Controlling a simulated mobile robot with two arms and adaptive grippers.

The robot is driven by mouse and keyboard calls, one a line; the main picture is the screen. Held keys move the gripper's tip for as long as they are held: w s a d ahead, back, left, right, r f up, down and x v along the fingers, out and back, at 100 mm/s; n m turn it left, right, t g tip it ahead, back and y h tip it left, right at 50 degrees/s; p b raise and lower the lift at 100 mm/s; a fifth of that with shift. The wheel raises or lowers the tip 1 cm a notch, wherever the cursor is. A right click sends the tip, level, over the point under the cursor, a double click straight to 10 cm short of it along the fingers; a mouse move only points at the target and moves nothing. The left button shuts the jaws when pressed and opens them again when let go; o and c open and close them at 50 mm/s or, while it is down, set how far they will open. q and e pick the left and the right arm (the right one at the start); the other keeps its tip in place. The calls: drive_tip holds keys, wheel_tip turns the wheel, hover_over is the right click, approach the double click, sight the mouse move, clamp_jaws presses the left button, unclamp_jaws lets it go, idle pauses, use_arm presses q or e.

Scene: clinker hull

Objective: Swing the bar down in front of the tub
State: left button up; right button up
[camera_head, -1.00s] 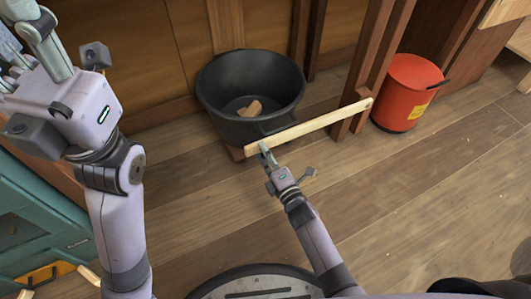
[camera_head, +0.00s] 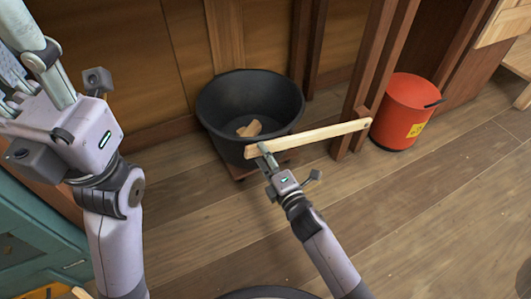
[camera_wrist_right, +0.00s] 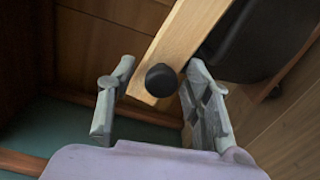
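The pale wooden bar (camera_head: 315,136) runs from a pivot at the brown post (camera_head: 362,85) on its right to a free end at the left. It slopes slightly down to the left and crosses before the tub's lower right front. The black tub (camera_head: 214,112) stands on a low wooden base, with brown pieces (camera_head: 250,129) inside. My right gripper (camera_head: 262,150) is at the bar's free end. In the right wrist view its open fingers (camera_wrist_right: 155,92) stand either side of the bar (camera_wrist_right: 183,45) and its black knob (camera_wrist_right: 161,78). My left gripper (camera_head: 30,65) is raised, its fingertips unclear.
A red bin (camera_head: 398,115) stands on the floor right of the post. A teal cabinet (camera_head: 35,245) is at the lower left, partly behind my left arm. Wood panelling (camera_head: 175,60) is behind the tub. The plank floor (camera_head: 430,210) at the right front is clear.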

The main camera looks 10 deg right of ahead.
drive_tip(key=shift+r, duration=0.9)
drive_tip(key=shift+c, duration=0.5)
